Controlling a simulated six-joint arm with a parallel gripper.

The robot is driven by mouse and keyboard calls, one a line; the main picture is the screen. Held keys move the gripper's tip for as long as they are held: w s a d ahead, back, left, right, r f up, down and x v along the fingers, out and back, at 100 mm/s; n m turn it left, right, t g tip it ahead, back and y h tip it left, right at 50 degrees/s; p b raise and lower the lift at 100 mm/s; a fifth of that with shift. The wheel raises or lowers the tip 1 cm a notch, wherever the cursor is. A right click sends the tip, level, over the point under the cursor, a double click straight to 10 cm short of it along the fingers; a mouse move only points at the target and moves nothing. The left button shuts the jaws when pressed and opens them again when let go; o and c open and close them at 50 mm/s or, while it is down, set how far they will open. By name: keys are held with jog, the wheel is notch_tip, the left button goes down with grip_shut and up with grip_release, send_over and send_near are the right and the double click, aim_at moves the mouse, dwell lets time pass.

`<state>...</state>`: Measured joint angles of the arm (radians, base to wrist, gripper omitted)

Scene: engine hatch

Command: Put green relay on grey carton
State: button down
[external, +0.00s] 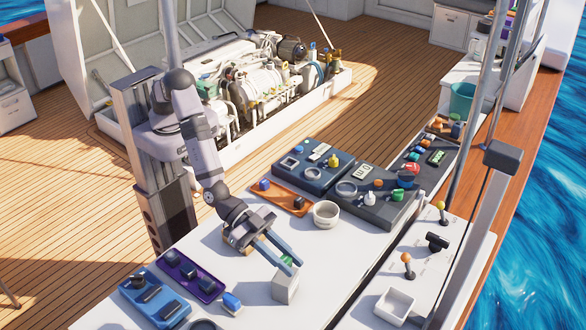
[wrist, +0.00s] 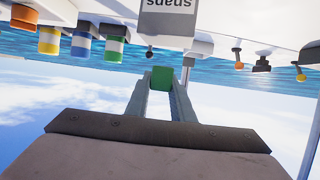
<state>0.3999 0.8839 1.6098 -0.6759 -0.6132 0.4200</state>
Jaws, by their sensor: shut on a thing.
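The green relay (external: 287,260) is between the fingertips of my gripper (external: 292,268), which is shut on it. In the wrist view the green relay (wrist: 162,78) shows at the ends of the two fingers (wrist: 162,84). The grey carton (external: 285,289) is a small upright box on the white worktop, directly below the fingertips in the external view. The fingers hide part of its top. I cannot tell whether the relay touches it. In the wrist view the grey carton (wrist: 168,22) shows at the top, with lettering upside down.
A white round bowl (external: 326,214) and an orange tray (external: 282,197) stand behind the carton. A blue tray (external: 153,299), a purple tray (external: 191,275) and a small blue-and-white part (external: 231,303) are to the left. Dark panels (external: 312,166) with several parts lie at the back.

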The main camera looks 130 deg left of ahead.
jog(key=shift+f+p, duration=0.35)
jog(key=shift+f, duration=1.2)
jog(key=shift+f, duration=0.15)
jog(key=c, duration=1.5)
grip_release()
jog(key=shift+c, duration=0.2)
jog(key=shift+r, duration=0.25)
jog(key=shift+s+f, duration=0.1)
jog(key=shift+s, duration=0.1)
jog(key=b+v, duration=0.3)
jog(key=v, duration=0.8)
jog(key=shift+s+r, duration=0.25)
